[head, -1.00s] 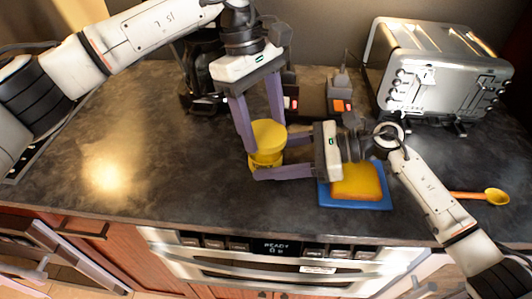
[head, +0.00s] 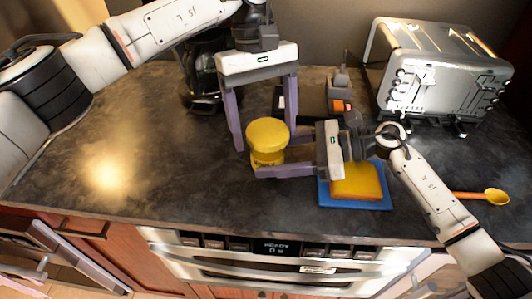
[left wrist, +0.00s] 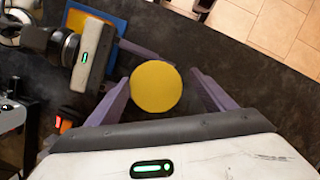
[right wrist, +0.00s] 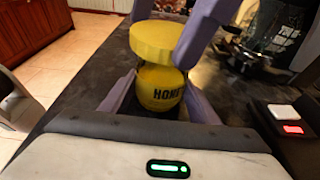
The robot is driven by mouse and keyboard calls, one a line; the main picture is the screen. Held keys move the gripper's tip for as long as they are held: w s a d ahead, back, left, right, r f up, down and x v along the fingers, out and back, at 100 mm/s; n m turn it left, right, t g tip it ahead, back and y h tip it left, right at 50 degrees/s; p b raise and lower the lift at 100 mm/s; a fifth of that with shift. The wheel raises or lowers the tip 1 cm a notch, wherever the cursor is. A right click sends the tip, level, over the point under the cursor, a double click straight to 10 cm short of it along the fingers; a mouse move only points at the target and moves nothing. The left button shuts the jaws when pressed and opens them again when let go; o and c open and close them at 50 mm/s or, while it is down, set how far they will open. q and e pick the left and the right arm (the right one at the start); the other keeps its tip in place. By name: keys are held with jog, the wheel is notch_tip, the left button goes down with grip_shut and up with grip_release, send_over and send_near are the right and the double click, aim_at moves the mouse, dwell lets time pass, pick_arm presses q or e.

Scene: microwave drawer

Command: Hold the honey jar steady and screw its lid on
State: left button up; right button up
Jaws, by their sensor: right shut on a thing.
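The yellow honey jar (right wrist: 160,88) stands upright on the dark counter. Its wide yellow lid (head: 268,133) sits on top of it, and in the right wrist view the lid looks level; I cannot tell how tightly it sits. My right gripper (head: 262,170) is shut on the jar body from the right side, with its fingers on both sides below the lid. My left gripper (head: 266,142) points down from above, its fingers spread wide on either side of the lid. In the left wrist view the round lid (left wrist: 156,87) lies between the open fingers with gaps.
A blue tray (head: 325,196) with a yellow sponge-like slab (head: 357,181) lies right of the jar under my right arm. A silver toaster (head: 440,75) stands at the back right, a yellow spoon (head: 495,197) at the right. The counter left of the jar is clear.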

pick_arm(q)
jog(key=shift+w+a, duration=0.1)
jog(key=n+t+h, duration=0.1)
jog(key=n, duration=0.5)
jog(key=n+t, duration=0.1)
jog(key=n, duration=0.7)
jog(key=n+t, duration=0.1)
jog(key=n, duration=0.2)
jog(key=shift+t, duration=0.3)
jog(key=n+t, duration=0.1)
jog(key=n, duration=0.5)
jog(key=shift+y, duration=0.4)
